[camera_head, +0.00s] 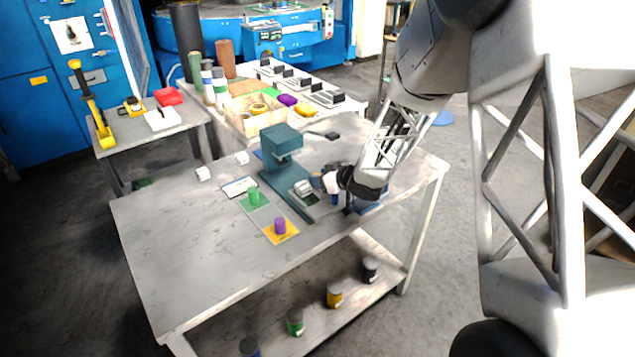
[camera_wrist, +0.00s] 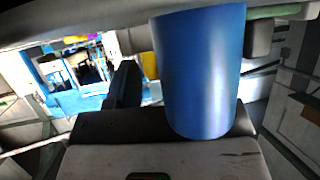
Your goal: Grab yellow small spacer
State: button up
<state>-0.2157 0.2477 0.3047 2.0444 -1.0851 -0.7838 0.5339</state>
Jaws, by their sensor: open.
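I cannot pick out a yellow small spacer with certainty. A yellow ring (camera_head: 258,108) lies in the wooden box on the rear bench, and a yellow piece (camera_head: 306,110) lies to the right of the box. My gripper (camera_head: 342,198) is over the right part of the front table, by the teal press (camera_head: 284,165). Its jaws are open. In the wrist view, a large blue cylinder (camera_wrist: 203,75) stands very close, to the right of a dark finger (camera_wrist: 125,85). Whether it touches the gripper I cannot tell.
A green cylinder (camera_head: 254,196) and a purple cylinder (camera_head: 280,226) stand on coloured mats left of my gripper. Several jars, one yellow (camera_head: 334,296), stand on the lower shelf. The table's left part is clear.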

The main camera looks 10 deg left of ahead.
jog(key=c, duration=0.8)
jog(key=shift+c, duration=0.2)
jog(key=shift+r, duration=0.15)
grip_shut()
jog(key=shift+r, duration=0.9)
jog(key=shift+s+d+r, duration=0.1)
jog(key=shift+s+r, duration=0.15)
jog(key=shift+r, duration=0.6)
jog(key=s+d, duration=0.2)
jog(key=s, duration=0.5)
jog(key=s+d+r, duration=0.1)
jog(key=s+d, duration=0.2)
jog(key=s, duration=0.4)
jog(key=shift+s, duration=0.25)
jog(key=shift+d+r, duration=0.1)
